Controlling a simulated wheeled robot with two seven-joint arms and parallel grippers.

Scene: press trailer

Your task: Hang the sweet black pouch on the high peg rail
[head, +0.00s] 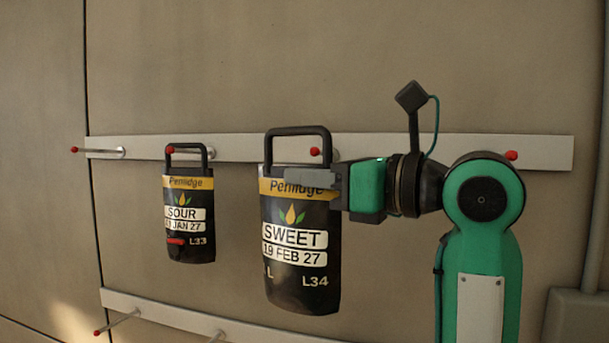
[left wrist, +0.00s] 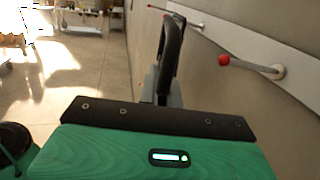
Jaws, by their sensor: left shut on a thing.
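The black SWEET pouch (head: 300,215) with a yellow band is upright in the head view, its stiff loop handle (head: 298,131) at the top. My left gripper (head: 312,184) is shut on its upper part, just under the handle. The high peg rail (head: 440,147) runs along the wall behind. A red-tipped peg (head: 315,152) shows through the handle opening. In the left wrist view, the handle (left wrist: 170,50) stands apart from a red-tipped peg (left wrist: 223,60), which is on the wall side. My right gripper is not in view.
A black SOUR pouch (head: 190,220) hangs from the high rail to the left. A free peg (head: 75,149) is at the far left, another red tip (head: 511,155) at the right behind my arm. A lower rail (head: 170,313) with pegs runs below the pouches.

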